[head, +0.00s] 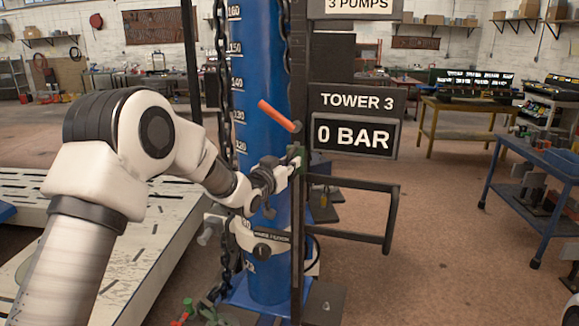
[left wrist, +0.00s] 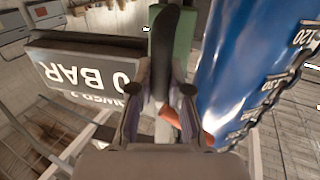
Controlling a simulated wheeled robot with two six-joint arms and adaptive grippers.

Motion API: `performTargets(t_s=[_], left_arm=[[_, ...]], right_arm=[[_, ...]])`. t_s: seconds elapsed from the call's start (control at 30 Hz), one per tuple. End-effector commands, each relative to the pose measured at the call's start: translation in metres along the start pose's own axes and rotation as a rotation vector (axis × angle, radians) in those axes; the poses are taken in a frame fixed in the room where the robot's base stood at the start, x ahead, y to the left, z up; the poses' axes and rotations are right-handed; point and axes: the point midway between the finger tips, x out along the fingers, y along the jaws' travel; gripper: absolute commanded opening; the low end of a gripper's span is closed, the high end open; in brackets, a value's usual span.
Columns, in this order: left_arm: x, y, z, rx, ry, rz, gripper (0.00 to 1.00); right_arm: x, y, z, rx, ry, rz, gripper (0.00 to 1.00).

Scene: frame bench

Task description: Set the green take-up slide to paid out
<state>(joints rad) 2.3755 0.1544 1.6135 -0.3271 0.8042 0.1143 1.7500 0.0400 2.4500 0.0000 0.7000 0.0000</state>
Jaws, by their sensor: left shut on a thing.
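The green take-up slide (head: 299,152) sits on the dark upright post (head: 297,220) in front of the blue tower (head: 262,70). Only a small part of it shows in the head view, behind my fingers. In the left wrist view the green slide (left wrist: 184,28) is at the top centre, with a dark bar (left wrist: 164,45) in front of it. My left gripper (head: 292,168) is at the slide, its fingers closed on it. In the left wrist view its fingers (left wrist: 163,90) stand either side of the dark bar, and the exact contact is hidden.
An orange-red handle (head: 277,115) slants just above my left gripper. A sign reading 0 BAR (head: 354,135) stands right of the post, above a dark frame (head: 388,215). A chain (head: 222,130) hangs left of the tower. Open floor lies to the right.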

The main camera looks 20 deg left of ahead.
Motion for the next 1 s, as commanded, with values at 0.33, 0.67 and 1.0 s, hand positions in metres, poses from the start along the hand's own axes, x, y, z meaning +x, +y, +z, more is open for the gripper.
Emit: performTargets(t_s=[0.33,0.67,1.0], left_arm=[[0.001,-0.001,-0.011,0.0,0.021,-0.002,0.43],[-0.02,-0.001,-0.008,-0.001,0.015,-0.002,0.43],[-0.103,-0.001,-0.009,-0.003,0.02,-0.002,0.43]], right_arm=[[-0.001,0.0,0.0,0.0,0.0,0.0,0.4],[-0.001,0.0,0.0,0.0,0.0,0.0,0.4],[-0.001,0.0,0.0,0.0,0.0,0.0,0.4]])
